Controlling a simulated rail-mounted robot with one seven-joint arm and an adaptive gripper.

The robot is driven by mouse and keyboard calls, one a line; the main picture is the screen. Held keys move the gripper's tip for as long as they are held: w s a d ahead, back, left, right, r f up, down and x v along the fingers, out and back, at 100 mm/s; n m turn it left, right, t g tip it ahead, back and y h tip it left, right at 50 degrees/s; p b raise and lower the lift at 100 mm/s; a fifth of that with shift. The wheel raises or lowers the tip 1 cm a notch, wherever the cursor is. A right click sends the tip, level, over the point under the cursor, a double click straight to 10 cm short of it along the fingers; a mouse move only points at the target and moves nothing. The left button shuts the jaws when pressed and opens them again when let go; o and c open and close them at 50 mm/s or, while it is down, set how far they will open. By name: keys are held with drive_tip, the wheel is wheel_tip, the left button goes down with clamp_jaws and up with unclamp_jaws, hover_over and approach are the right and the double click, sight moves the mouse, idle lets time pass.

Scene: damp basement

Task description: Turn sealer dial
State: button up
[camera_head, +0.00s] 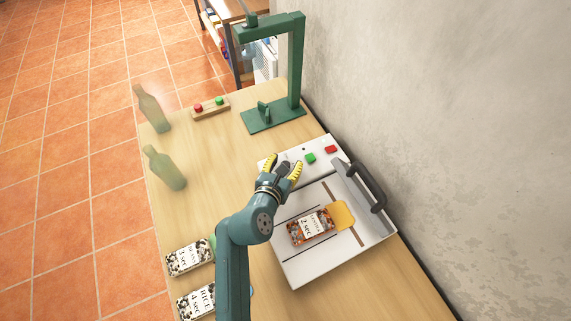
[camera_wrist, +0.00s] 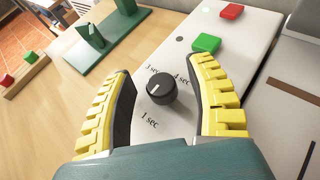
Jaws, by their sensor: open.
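The sealer (camera_head: 297,269) is a white flat machine at the right of the table, with a dark-handled bar along its far side. Its black dial (camera_wrist: 161,89) sits on the white panel between my fingertips in the wrist view. Labels around it read "1 sec", "4 sec" and one partly legible "sec"; its pale pointer mark is on the upper left of its top. My gripper (camera_head: 283,169) has yellow padded fingers, open on either side of the dial with gaps to it. A bag marked "2 sec" (camera_head: 311,226) lies on the sealer bed.
A green button (camera_wrist: 206,43) and red button (camera_wrist: 231,12) are on the sealer panel near the dial. A green press stand (camera_head: 298,70) is behind. Two bottles (camera_head: 165,168) and two labelled bags (camera_head: 188,258) stand or lie at the left edge. A wall bounds the right.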

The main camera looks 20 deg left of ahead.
drive_tip(key=shift+s, duration=0.1)
clamp_jaws()
drive_tip(key=shift+m+h, duration=0.3)
drive_tip(key=shift+h, duration=0.1)
drive_tip(key=m+h, duration=0.2)
drive_tip(key=h, duration=0.1)
drive_tip(key=shift+a, duration=0.1)
drive_tip(key=m+g+h+b, duration=0.1)
drive_tip(key=m+h, duration=0.2)
drive_tip(key=m, duration=0.1)
drive_tip(key=shift+f+g+h, duration=0.1)
drive_tip(key=shift+g+h, duration=0.2)
drive_tip(key=shift+h, duration=0.1)
drive_tip(key=m+g+h+b, duration=0.1)
drive_tip(key=m+h, duration=0.1)
drive_tip(key=shift+f+m+g+b, duration=0.1)
drive_tip(key=shift+m+g+b, duration=0.2)
drive_tip(key=shift+b, duration=0.1)
drive_tip(key=m+g+h+b, duration=0.2)
drive_tip(key=b, duration=0.1)
drive_tip(key=shift+m, duration=0.3)
drive_tip(key=shift+g+h, duration=0.3)
